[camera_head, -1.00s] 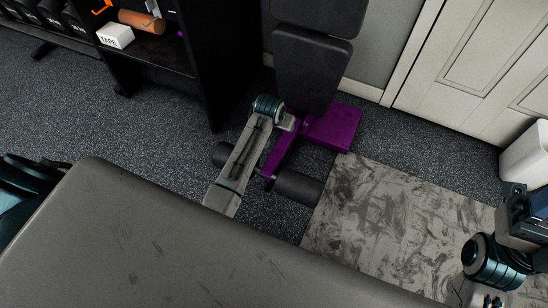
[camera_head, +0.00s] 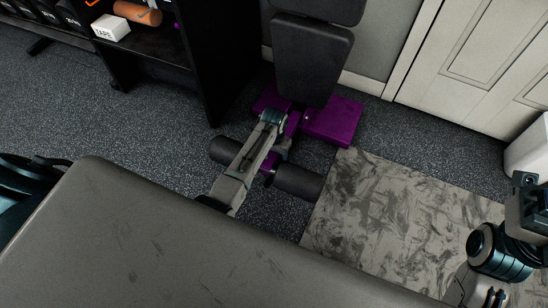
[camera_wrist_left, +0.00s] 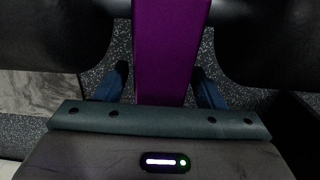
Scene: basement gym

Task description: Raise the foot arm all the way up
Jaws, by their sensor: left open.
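The foot arm is a purple bar with two black foam rollers. In the head view its right roller (camera_head: 298,182) and left roller (camera_head: 226,151) lie low near the floor, with my left forearm crossing above the bar. In the left wrist view the purple bar (camera_wrist_left: 170,50) runs up the middle between dark rollers. My left gripper (camera_wrist_left: 162,90) is open, with one blue finger on each side of the bar; I cannot tell whether they touch it. In the head view my wrist hides most of the left fingers. My right arm shows at the right edge, without its gripper.
A black padded seat (camera_head: 310,60) stands on a purple base (camera_head: 333,122) behind the rollers. A black shelf (camera_head: 215,60) with a tape box (camera_head: 111,28) is at upper left. A marbled mat (camera_head: 385,220) lies at right.

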